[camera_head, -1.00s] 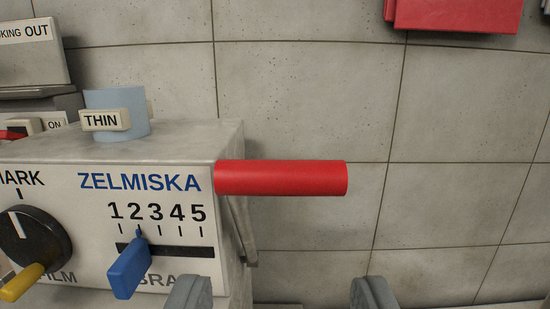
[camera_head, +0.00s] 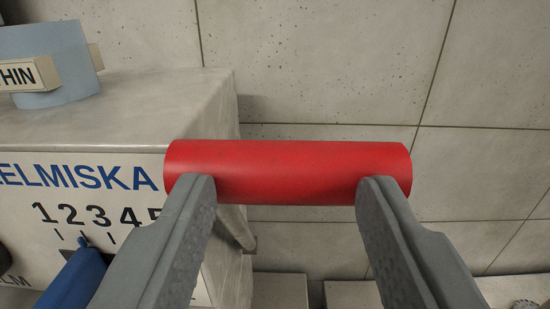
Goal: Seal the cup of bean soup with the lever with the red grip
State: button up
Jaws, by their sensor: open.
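The lever's red grip (camera_head: 288,160) is a thick red cylinder lying level across the middle of the view, at the right front corner of the machine. My gripper (camera_head: 285,188) is open, with its two grey fingers apart. The fingertips overlap the lower edge of the grip near its left and right ends; I cannot tell whether they touch it. The grey lever arm (camera_head: 238,228) shows below the grip, along the machine's right side. No cup of bean soup is in view.
Tiled wall (camera_head: 330,60) lies behind; the right side is free.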

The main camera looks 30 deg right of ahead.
jog(key=shift+w+d+r, duration=0.2)
jog(key=shift+w+r, duration=0.05)
